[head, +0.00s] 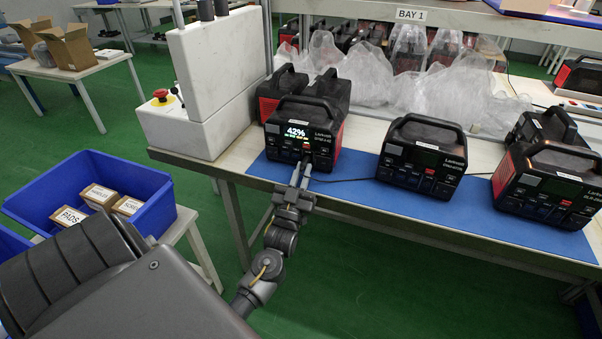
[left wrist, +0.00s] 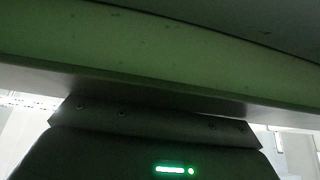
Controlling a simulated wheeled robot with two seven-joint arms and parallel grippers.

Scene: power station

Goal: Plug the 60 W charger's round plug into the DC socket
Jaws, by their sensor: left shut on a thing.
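The power station with a lit display reading 42% (head: 299,142) stands upright on the blue mat at the left end of the row. My left gripper (head: 302,172) is right in front of its lower front panel, fingers pointing at it. The gripper is shut on the charger's plug, which is too small and covered to make out. A thin dark cable (head: 345,181) runs from the fingertips to the right along the mat. I cannot tell whether the plug touches the DC socket, which the fingers hide. The left wrist view shows no plug or socket. My right gripper is not in view.
Other power stations (head: 424,154) stand on the blue mat (head: 370,203) to the right, and another (head: 284,88) stands behind the lit one. A white machine with a red button (head: 160,95) is at the left. Clear plastic bags (head: 360,85) lie behind.

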